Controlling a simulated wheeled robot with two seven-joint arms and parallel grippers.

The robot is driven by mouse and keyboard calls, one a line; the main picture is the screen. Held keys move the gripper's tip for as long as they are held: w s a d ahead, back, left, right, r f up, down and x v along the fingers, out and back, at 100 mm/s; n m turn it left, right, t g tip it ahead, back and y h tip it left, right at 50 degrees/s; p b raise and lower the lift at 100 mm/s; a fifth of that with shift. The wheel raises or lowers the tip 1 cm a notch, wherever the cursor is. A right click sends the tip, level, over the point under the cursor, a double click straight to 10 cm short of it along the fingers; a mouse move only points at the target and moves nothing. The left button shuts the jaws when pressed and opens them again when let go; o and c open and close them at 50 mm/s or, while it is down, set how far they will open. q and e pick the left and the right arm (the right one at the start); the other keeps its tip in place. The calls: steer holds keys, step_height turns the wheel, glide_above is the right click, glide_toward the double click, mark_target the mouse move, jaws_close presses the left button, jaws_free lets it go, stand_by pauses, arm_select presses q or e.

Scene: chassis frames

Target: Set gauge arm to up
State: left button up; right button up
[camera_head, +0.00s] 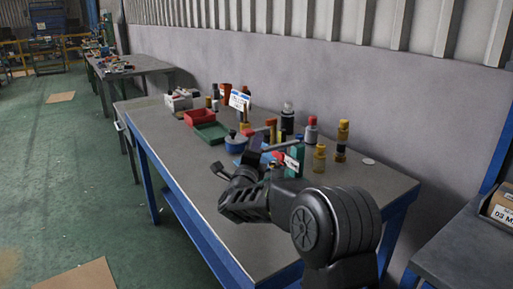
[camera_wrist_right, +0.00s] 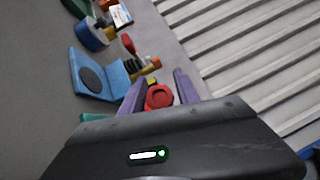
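I cannot clearly make out a gauge arm. A blue hinged piece with a dark disc (camera_wrist_right: 90,76) stands on the table in the right wrist view and may be the gauge; in the head view its blue surface (camera_head: 268,157) is mostly hidden behind my right gripper. My right gripper (camera_head: 268,142) is low over the table among the small items. In the wrist view its two fingers (camera_wrist_right: 160,90) are apart, with a round red part (camera_wrist_right: 158,97) showing between them; I cannot tell whether they touch it. My left gripper is out of view.
A blue round item (camera_head: 236,143), a green tray (camera_head: 211,132) and a red bin (camera_head: 199,117) are left of the gripper. The table's (camera_head: 175,150) front left is clear.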

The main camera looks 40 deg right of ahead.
jaws_close()
stand_by(1.1)
